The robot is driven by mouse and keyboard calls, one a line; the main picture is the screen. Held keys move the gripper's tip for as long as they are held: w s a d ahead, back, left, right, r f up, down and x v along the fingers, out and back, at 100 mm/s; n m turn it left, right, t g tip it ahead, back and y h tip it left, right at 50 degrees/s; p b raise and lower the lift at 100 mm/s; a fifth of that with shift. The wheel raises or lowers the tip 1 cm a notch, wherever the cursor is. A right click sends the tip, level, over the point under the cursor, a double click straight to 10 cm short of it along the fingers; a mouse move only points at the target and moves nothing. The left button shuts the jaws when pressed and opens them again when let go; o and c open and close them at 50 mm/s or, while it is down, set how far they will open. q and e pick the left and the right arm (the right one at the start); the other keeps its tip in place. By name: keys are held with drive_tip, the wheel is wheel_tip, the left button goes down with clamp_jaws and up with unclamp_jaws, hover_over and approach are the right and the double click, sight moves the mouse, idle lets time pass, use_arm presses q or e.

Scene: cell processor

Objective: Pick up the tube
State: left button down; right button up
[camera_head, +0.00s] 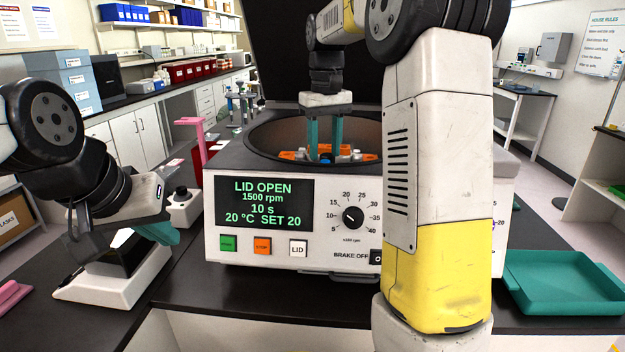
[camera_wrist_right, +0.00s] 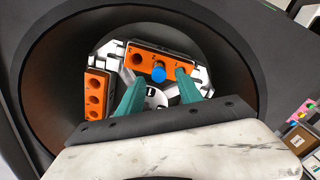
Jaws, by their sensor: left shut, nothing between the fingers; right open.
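The tube shows as a blue cap (camera_wrist_right: 158,74) in an orange holder (camera_wrist_right: 135,55) inside the open centrifuge (camera_head: 230,165); its body is hidden in the holder. My right gripper (camera_head: 325,156) reaches down into the bowl with its teal fingers apart. In the right wrist view, its fingertips (camera_wrist_right: 160,80) lie to either side of the blue cap; I cannot tell whether they touch it.
The centrifuge bowl wall (camera_wrist_right: 45,95) surrounds my right gripper. A second orange holder (camera_wrist_right: 96,95) with empty holes sits at its left. The display (camera_head: 264,203) reads LID OPEN. A teal tray (camera_head: 565,285) lies at the right, and a pink rack (camera_head: 195,140) stands behind left.

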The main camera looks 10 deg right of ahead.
sight(326, 161)
wheel_tip(326, 161, down, 5)
drive_tip(key=shift+d+f, duration=0.1)
clamp_jaws()
